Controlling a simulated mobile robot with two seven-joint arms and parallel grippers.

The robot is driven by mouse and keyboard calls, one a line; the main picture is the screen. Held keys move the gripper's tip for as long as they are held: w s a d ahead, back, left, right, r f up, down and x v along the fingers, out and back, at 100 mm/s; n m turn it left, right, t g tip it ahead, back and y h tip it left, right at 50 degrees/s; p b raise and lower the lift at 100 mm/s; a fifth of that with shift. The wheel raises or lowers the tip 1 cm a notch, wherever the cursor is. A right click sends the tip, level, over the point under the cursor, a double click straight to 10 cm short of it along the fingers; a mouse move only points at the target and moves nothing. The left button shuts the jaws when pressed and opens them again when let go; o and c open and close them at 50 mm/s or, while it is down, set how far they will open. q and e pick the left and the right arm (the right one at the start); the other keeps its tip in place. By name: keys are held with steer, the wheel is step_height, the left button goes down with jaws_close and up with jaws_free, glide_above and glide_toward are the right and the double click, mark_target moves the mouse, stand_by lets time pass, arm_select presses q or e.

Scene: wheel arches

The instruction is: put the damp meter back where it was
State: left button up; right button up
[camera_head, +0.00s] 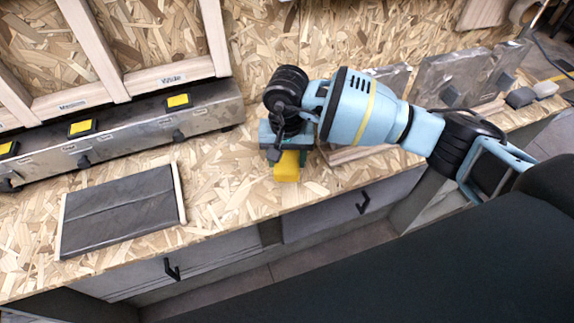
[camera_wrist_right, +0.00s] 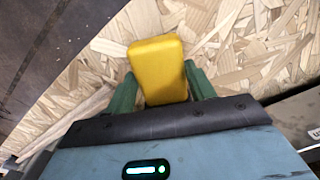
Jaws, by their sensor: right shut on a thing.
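The damp meter (camera_head: 287,167), as far as I can tell, is a plain yellow block with rounded edges. It also shows in the right wrist view (camera_wrist_right: 160,68). My right gripper (camera_head: 285,157) is shut on it, with one green finger on each side. It is over the front part of the chipboard workbench (camera_head: 222,205), near the edge. I cannot tell whether the block touches the bench top. My left gripper is not in view.
A dark panel with wooden side strips (camera_head: 120,210) lies on the bench at left. Behind it runs a long metal rail (camera_head: 140,119) bearing yellow-marked black pads. Metal blocks (camera_head: 452,78) stand at right. Bare bench lies between the panel and my right gripper.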

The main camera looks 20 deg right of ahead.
steer(key=shift+f, duration=1.75)
steer(key=shift+f, duration=0.1)
steer(key=o, duration=0.4)
steer(key=shift+f, duration=0.15)
steer(key=o, duration=0.5)
step_height(320, 180, up, 12)
steer(key=shift+r, duration=0.25)
